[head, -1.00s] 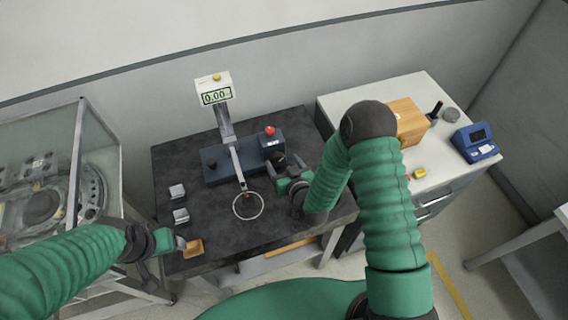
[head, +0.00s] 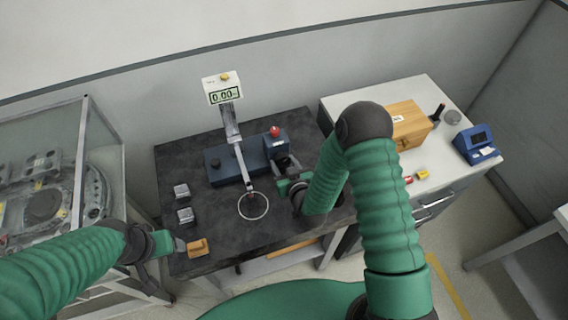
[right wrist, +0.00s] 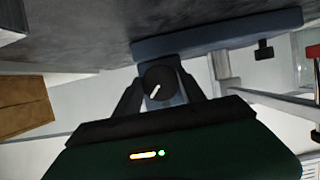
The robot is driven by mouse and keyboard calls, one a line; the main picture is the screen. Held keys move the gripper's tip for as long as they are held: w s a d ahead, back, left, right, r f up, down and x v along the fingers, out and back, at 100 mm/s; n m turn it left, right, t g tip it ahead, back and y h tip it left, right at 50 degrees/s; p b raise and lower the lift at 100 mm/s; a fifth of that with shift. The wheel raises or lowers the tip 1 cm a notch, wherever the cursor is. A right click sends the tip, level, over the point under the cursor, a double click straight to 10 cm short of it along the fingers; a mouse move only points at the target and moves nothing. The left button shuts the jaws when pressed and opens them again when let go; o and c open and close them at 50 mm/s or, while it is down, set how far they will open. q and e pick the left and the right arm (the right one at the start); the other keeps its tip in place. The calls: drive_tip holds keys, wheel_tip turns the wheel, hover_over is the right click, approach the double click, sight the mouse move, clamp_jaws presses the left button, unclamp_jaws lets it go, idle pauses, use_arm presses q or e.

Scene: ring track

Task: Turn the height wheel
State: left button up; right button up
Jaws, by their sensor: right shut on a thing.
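The height wheel is a dark round knob with a white mark (right wrist: 160,83), seen in the right wrist view on the end of the blue instrument base (right wrist: 215,35). My right gripper (right wrist: 160,88) is shut on it, one finger on each side. In the head view the right gripper (head: 283,178) is at the right end of the blue base (head: 222,172), and the wheel is mostly hidden. The instrument's display (head: 223,96) reads 0.00. A thin ring (head: 254,206) hangs from its arm. My left gripper (head: 178,245) is beside a small orange-brown block (head: 197,248); its jaws are too small to judge.
A red button (head: 275,131) sits on the blue housing. Two small grey blocks (head: 181,190) (head: 185,215) lie on the dark table (head: 215,235). A glass case (head: 60,180) stands left; a white cabinet (head: 355,97) with a wooden box (head: 408,122) and blue device (head: 477,143) stands right.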

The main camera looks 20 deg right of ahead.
drive_tip(key=shift+a+f+n+h+b, duration=0.1)
drive_tip(key=shift+f+n+h+b, duration=0.1)
drive_tip(key=shift+n+h+b, duration=0.55)
drive_tip(key=n+h+b, duration=0.1)
drive_tip(key=n, duration=0.1)
drive_tip(key=shift+s+a+n, duration=0.1)
drive_tip(key=shift+a+n, duration=0.05)
drive_tip(key=shift+n, duration=0.2)
drive_tip(key=shift+n+t+h+b, duration=0.4)
drive_tip(key=shift+n+h+b, duration=0.2)
drive_tip(key=shift+n+h, duration=0.25)
drive_tip(key=o, duration=1.1)
drive_tip(key=shift+o, duration=1.3)
drive_tip(key=shift+r, duration=0.1)
